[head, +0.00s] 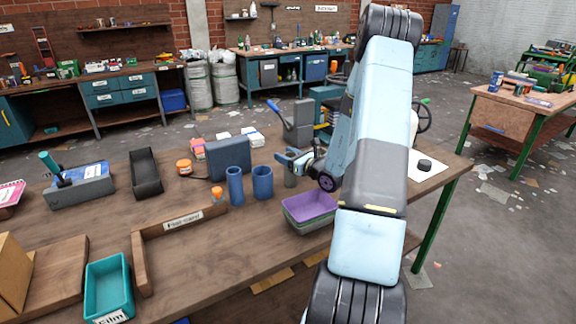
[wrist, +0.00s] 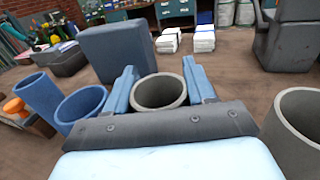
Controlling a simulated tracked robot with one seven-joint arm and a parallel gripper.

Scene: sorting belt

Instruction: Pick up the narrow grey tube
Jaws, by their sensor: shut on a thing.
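The narrow grey tube (wrist: 160,103) stands upright between the two blue fingers of my gripper (wrist: 160,78) in the wrist view, its open top facing up. In the head view the tube (head: 290,181) shows just below my gripper (head: 291,159), in front of the arm's end. My gripper is shut on the tube. I cannot tell whether the tube's base touches the table. A wider grey tube (wrist: 296,128) stands at the right edge of the wrist view; in the head view my arm seems to hide it.
Two blue tubes, one taller (head: 235,187) and one shorter (head: 263,184), stand just left of the gripper. A slate box (head: 229,160) is behind them. A purple tray (head: 309,207) lies in front, near the wooden table's (head: 225,262) front edge. White stacks (head: 252,137) lie behind.

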